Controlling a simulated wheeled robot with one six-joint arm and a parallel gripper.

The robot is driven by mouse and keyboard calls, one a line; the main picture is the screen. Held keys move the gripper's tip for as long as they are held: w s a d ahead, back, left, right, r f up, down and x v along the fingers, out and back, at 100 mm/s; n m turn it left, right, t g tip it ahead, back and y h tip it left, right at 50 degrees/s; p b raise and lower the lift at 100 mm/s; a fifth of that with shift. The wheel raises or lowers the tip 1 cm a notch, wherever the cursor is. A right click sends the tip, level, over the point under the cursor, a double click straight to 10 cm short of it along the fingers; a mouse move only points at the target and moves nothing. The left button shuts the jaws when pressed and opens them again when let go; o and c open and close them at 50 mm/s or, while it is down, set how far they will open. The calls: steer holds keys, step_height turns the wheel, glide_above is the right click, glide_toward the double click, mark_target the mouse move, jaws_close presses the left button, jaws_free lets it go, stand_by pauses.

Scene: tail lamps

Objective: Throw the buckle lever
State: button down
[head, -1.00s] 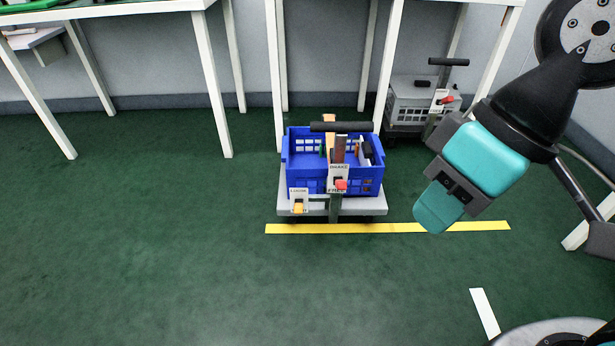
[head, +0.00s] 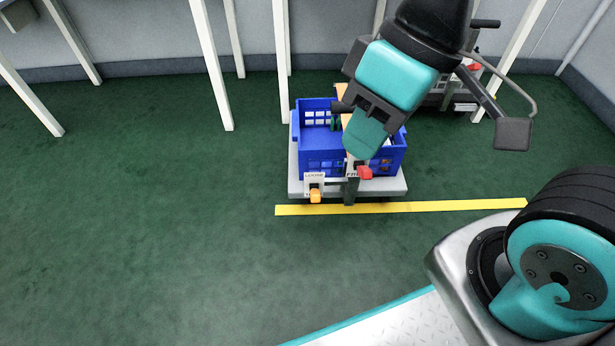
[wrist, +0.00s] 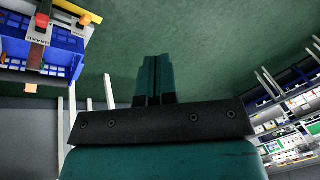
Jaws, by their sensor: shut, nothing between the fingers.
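A trolley with a pale deck (head: 390,187) carries a blue crate (head: 312,160). On its near left edge is a small plate marked LOOSE with an orange lever (head: 315,196), which I take as the buckle lever. A red lever (head: 365,173) sits beside it on the brake post, its label partly hidden. My teal gripper (head: 360,147) is shut and empty; in the head view it overlaps the crate and post, above and right of the orange lever. In the wrist view, the orange lever (wrist: 85,19) lies upper left of the gripper (wrist: 156,65), clearly apart.
A yellow floor line (head: 440,207) runs in front of the trolley. White table legs (head: 212,70) stand behind it. A second trolley (head: 455,90) is partly hidden behind my arm. Green floor is clear to the left and in front.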

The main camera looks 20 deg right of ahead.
steer(key=w+d+f+m+h, duration=0.1)
steer(key=w+f+m, duration=0.2)
steer(key=w, duration=0.6)
steer(key=w+d+f+m+h+b, duration=0.1)
steer(key=w+f+m, duration=0.3)
steer(key=w+f, duration=0.4)
steer(key=w+d+f+m+h+b, duration=0.1)
steer(key=w+d+f+m+h, duration=0.1)
steer(key=w+f, duration=0.4)
steer(key=w+d+m, duration=0.1)
steer(key=w, duration=0.3)
steer(key=shift+d+m, duration=0.2)
steer(key=shift+m, duration=0.1)
steer(key=shift+f, duration=0.15)
steer(key=b, duration=1)
glide_above(316, 191)
steer(key=w, duration=0.3)
step_height(316, 191, down, 20)
steer(key=shift+s+d+f+b, duration=0.1)
steer(key=shift+s+f+b, duration=0.7)
steer(key=shift+f+b, duration=0.25)
steer(key=shift+s+a+f+b, duration=0.2)
steer(key=shift+s+f+b, duration=0.25)
steer(key=shift+s, duration=0.15)
steer(key=shift+d, duration=0.15)
